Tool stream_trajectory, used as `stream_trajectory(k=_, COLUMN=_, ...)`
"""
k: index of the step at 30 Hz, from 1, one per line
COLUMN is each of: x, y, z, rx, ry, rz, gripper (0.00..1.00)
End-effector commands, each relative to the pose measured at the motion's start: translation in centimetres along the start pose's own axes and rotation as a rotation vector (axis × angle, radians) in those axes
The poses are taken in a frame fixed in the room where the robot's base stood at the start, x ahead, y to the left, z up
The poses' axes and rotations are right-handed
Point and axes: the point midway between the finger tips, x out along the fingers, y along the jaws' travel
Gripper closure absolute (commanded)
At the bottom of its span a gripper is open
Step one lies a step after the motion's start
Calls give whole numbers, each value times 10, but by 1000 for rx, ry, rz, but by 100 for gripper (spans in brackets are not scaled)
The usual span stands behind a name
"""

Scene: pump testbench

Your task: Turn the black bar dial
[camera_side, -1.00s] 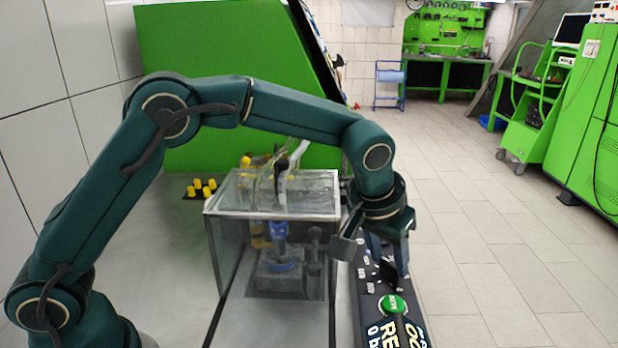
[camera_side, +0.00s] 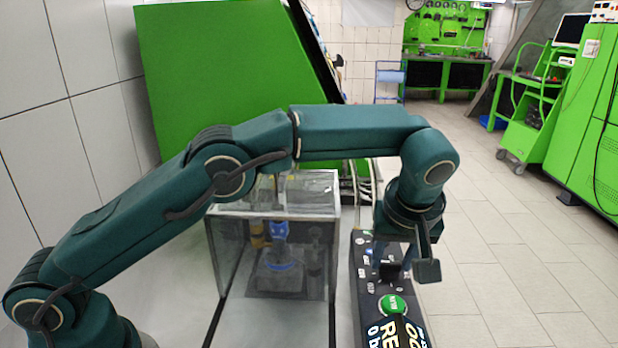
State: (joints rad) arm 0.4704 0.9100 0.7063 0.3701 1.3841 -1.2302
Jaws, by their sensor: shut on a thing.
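The black bar dial (camera_side: 390,271) sits on the black control panel (camera_side: 369,306), just behind a round green button (camera_side: 392,305). My gripper (camera_side: 392,265) points down over the panel, with its fingers around the dial. It is shut on the dial. My fingers and wrist partly hide the dial, so its exact angle is hard to tell.
A clear-walled box (camera_side: 222,255) with a pump inside stands close to the left of the panel. A large green sloped cabinet (camera_side: 220,80) is behind it. The tiled floor (camera_side: 490,250) to the right is open.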

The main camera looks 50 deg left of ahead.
Motion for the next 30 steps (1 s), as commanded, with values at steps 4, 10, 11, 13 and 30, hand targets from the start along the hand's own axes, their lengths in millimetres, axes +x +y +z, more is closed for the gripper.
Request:
stream_trajectory(k=4, x=0, y=0, z=0, rx=-38, ry=-1, rz=-16, gripper=100)
stream_trajectory(k=10, x=-1, y=1, z=0, rx=-62, ry=-1, rz=-26, gripper=100)
stream_trajectory(k=11, x=-1, y=1, z=0, rx=-63, ry=-2, rz=-26, gripper=100)
stream_trajectory(k=13, x=0, y=0, z=0, rx=-65, ry=-2, rz=-27, gripper=100)
stream_trajectory(k=30, x=0, y=1, z=0, rx=-64, ry=-1, rz=-27, gripper=25)
